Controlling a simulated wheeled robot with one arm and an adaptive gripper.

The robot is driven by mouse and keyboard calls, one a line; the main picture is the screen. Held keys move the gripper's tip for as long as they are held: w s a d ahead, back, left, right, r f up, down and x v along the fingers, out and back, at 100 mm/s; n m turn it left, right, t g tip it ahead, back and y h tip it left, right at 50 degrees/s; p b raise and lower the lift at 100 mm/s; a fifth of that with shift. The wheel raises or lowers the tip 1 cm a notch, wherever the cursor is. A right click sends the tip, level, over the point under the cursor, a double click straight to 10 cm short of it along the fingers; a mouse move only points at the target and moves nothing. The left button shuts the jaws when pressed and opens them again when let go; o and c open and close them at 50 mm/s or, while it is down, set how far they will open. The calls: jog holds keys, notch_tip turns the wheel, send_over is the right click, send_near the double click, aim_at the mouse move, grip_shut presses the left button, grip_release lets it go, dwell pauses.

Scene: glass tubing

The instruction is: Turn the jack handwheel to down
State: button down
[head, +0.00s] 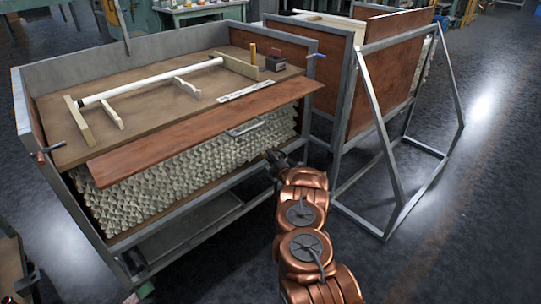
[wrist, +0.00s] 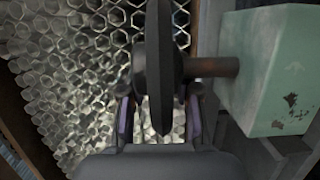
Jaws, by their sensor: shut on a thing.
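The handwheel (wrist: 161,62) shows edge-on in the wrist view as a dark, thin disc. A brown shaft (wrist: 214,67) runs from it to the right into a pale green, chipped box (wrist: 268,75). My gripper (wrist: 159,105) has one finger on each side of the wheel's near rim and is shut on it. In the head view my gripper (head: 277,161) is at the right end of the tube cart's front. The wheel cannot be made out there, and no up or down marking is readable.
A grey metal A-frame (head: 378,130) stands close to the right of my arm. The dark floor in front is clear.

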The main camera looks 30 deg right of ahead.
jog(key=shift+w+r+m+h+p, duration=0.25)
jog(key=shift+m+h+p, duration=0.35)
jog(key=shift+h, duration=0.5)
jog(key=shift+d, duration=0.1)
jog(key=shift+h, duration=0.3)
jog(key=c, duration=0.8)
grip_release()
jog(key=shift+f, duration=0.15)
jog(key=shift+s, duration=0.1)
